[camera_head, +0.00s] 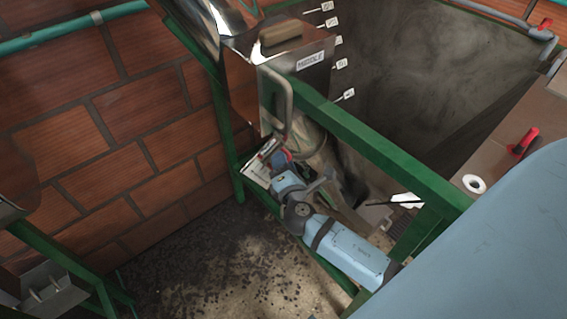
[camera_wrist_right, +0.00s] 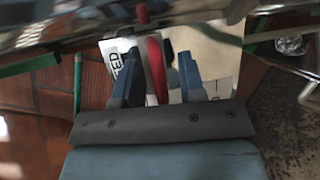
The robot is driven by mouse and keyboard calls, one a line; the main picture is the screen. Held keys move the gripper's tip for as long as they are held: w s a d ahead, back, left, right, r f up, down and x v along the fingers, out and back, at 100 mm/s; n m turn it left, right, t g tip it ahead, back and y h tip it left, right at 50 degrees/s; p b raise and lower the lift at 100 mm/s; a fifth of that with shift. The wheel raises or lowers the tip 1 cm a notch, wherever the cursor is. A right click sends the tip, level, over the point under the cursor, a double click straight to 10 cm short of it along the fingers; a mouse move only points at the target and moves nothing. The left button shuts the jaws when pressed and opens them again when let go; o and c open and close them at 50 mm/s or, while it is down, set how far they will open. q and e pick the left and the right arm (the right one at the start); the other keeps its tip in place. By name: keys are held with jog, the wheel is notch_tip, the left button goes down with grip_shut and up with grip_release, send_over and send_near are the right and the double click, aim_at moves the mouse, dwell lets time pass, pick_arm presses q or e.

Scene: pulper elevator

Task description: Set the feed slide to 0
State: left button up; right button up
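A red handle (camera_wrist_right: 157,70), which looks like the feed slide's, stands between the two blue fingers of my right gripper (camera_wrist_right: 158,80) in the right wrist view. The fingers are apart, with a gap visible between the handle and the right-hand finger. A white label (camera_wrist_right: 118,62) with partly hidden lettering is behind them. In the head view my right gripper (camera_head: 279,158) is low beside the metal hopper, next to a small red part (camera_head: 268,149) and a white plate (camera_head: 257,172). The slide's scale reading cannot be made out. My left gripper is not in view.
A green frame rail (camera_head: 375,150) runs diagonally close above my right arm. A metal box (camera_head: 280,55) labelled MIDDLE and a bent grey pipe (camera_head: 285,95) stand just above the gripper. A brick wall (camera_head: 110,130) is at the left; the gritty floor (camera_head: 235,260) is open below.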

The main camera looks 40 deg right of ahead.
grip_shut()
jog(key=d+f+b, duration=0.4)
jog(key=f+b, duration=0.3)
jog(key=f, duration=0.1)
jog(key=shift+f, duration=0.25)
grip_release()
jog(key=shift+w+d+f, duration=0.1)
jog(key=shift+d+f, duration=0.05)
jog(key=shift+d, duration=0.1)
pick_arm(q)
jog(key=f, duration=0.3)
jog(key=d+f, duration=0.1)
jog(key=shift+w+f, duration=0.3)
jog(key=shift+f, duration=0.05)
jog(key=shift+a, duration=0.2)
pick_arm(e)
jog(key=shift+a, duration=0.1)
